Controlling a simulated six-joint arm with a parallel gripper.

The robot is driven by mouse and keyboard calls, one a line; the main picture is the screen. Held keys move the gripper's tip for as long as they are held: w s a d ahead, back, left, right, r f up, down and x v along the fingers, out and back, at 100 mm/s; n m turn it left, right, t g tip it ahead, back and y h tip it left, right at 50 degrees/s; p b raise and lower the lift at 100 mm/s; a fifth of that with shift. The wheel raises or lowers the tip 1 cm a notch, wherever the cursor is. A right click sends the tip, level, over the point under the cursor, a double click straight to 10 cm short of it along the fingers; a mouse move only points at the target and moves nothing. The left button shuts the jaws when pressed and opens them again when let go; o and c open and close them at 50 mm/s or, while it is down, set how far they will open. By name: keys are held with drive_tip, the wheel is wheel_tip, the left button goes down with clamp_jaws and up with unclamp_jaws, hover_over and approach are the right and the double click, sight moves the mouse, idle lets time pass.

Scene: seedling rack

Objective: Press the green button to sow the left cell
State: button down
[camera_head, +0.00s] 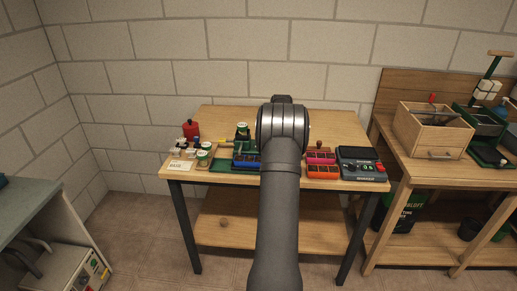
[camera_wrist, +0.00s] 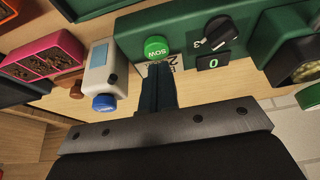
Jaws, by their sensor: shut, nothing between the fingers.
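The green button (camera_wrist: 155,46), marked SOW, sits on the front of a dark green machine (camera_wrist: 185,22) in the wrist view. My gripper (camera_wrist: 159,70) is shut and empty, with its fingertips just beside the button's lower edge in the picture. I cannot tell whether they touch it. On the same panel are a black dial (camera_wrist: 217,35) and a small display (camera_wrist: 213,63) reading 0. In the head view my arm covers the gripper and the button. I cannot make out which cell is the left one.
A white device with a blue button (camera_wrist: 104,102) and a pink tray (camera_wrist: 45,52) lie left of the gripper in the wrist view. In the head view, a red bottle (camera_head: 192,129) stands at the table's left and a grey scale (camera_head: 361,166) at its right.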

drive_tip(key=shift+f, duration=0.1)
idle(0.4)
drive_tip(key=shift+f, duration=0.85)
drive_tip(key=shift+r, duration=0.15)
wheel_tip(320, 180, up, 7)
drive_tip(key=shift+r, duration=0.15)
idle(0.4)
drive_tip(key=shift+r, duration=0.1)
wheel_tip(320, 180, up, 8)
idle(0.8)
